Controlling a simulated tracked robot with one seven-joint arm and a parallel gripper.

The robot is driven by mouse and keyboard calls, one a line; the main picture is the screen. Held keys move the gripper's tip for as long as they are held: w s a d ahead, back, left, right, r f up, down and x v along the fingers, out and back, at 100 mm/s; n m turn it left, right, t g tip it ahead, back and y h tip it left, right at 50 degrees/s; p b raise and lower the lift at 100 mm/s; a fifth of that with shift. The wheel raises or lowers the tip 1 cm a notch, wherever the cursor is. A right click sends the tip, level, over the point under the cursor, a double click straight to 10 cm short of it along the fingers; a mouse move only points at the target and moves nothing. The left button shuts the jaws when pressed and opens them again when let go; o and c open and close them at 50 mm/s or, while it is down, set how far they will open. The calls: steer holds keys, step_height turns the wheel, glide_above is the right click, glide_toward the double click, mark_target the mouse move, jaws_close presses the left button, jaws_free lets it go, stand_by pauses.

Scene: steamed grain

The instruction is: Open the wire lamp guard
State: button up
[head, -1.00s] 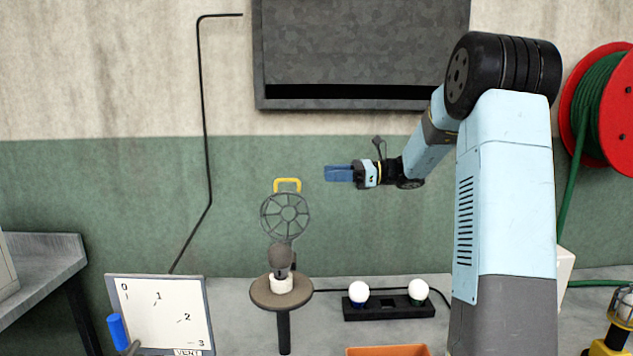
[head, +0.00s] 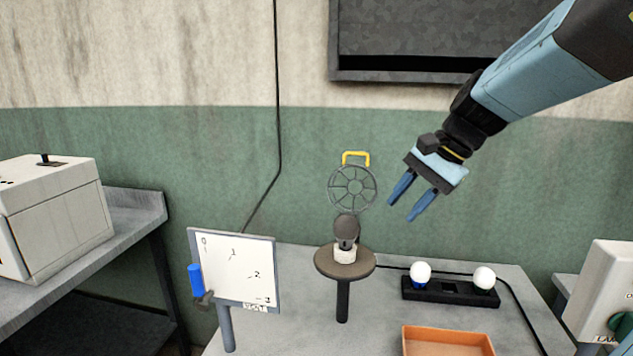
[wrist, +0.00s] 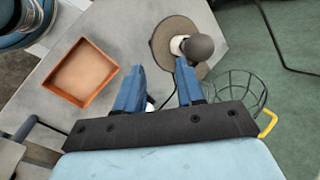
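The wire lamp guard (head: 353,188) is a round grey wire cage with a yellow handle (head: 356,157) on top. It stands swung up behind and above a dark bulb (head: 347,227) in a white socket (head: 345,253) on a round brown stand (head: 328,262). The bulb is uncovered. In the wrist view the guard (wrist: 243,88) lies right of my fingers, its handle (wrist: 268,122) at the lower right, partly hidden by my gripper. My gripper (head: 410,208) is open with blue fingers parted and empty, to the right of the guard and apart from it.
A black holder (head: 450,291) with two white bulbs and an orange tray (head: 445,342) stand on the grey table to the right. A numbered white panel (head: 235,268) with a blue handle stands at left. A white box (head: 50,215) sits on a side bench.

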steer(key=s+d+f+n+t+h, duration=0.1)
steer(key=s+d+n+t+h, duration=0.1)
steer(key=s, duration=0.4)
steer(key=s+d+n+t+h, duration=0.2)
steer(key=s+d+n+h, duration=0.1)
steer(key=s+n, duration=0.3)
steer(key=shift+d+f+h, duration=0.3)
steer(key=shift+d+f, duration=0.1)
steer(key=shift+d, duration=0.45)
steer(key=shift+a, duration=0.1)
